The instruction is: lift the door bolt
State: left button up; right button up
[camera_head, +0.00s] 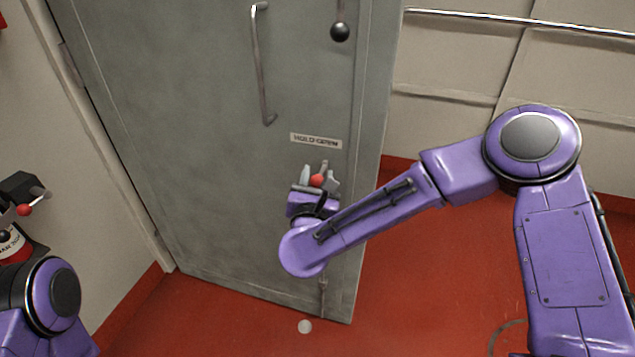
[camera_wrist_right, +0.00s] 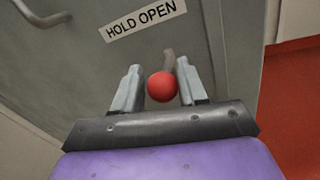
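The door bolt's red ball knob (camera_head: 317,180) is on the grey door (camera_head: 200,130), just below a "HOLD OPEN" label (camera_head: 316,141). A bent grey metal piece shows behind the knob in the right wrist view. A thin rod (camera_head: 323,285) shows lower on the door, near its bottom edge. My right gripper (camera_head: 319,179) is at the knob, its fingers on either side. In the right wrist view the knob (camera_wrist_right: 162,87) sits between the spread fingers, with narrow gaps; contact is not clear. My left arm shows at bottom left, its gripper out of view.
A long door handle (camera_head: 262,65) and a black ball knob (camera_head: 340,32) are higher on the door. A small pale disc (camera_head: 305,326) lies on the red floor (camera_head: 420,300). A rail (camera_head: 520,20) runs along the right wall.

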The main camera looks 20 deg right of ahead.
jog(key=shift+o, duration=0.6)
jog(key=shift+s+r, duration=0.1)
jog(key=shift+a, duration=0.1)
jog(key=shift+s, duration=0.1)
jog(key=b+v, duration=0.1)
jog(key=v, duration=0.9)
jog(key=shift+s, duration=0.2)
